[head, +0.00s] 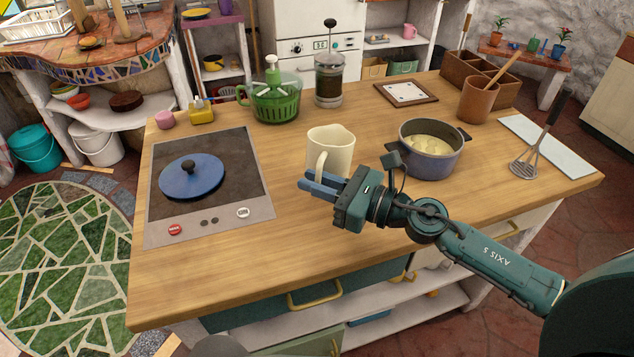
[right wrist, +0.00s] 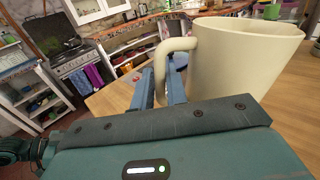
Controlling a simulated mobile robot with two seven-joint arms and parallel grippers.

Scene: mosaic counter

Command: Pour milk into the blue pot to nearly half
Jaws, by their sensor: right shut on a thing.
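A cream jug (head: 338,146) stands upright at the middle of the wooden counter; I cannot tell whether its base touches the wood. My right gripper (head: 318,187) is shut on the jug's handle at its near side. In the right wrist view the jug (right wrist: 238,62) fills the upper right, with the fingers (right wrist: 162,88) at its handle. The milk inside cannot be made out. The blue pot (head: 430,165) sits uncovered to the right of the jug, with pale yellow lumps inside. My left gripper is not in view.
A blue lid (head: 191,178) lies on the hob (head: 160,215) at left. A green salad spinner (head: 274,98) and a French press (head: 328,78) stand behind the jug. The front counter is clear.

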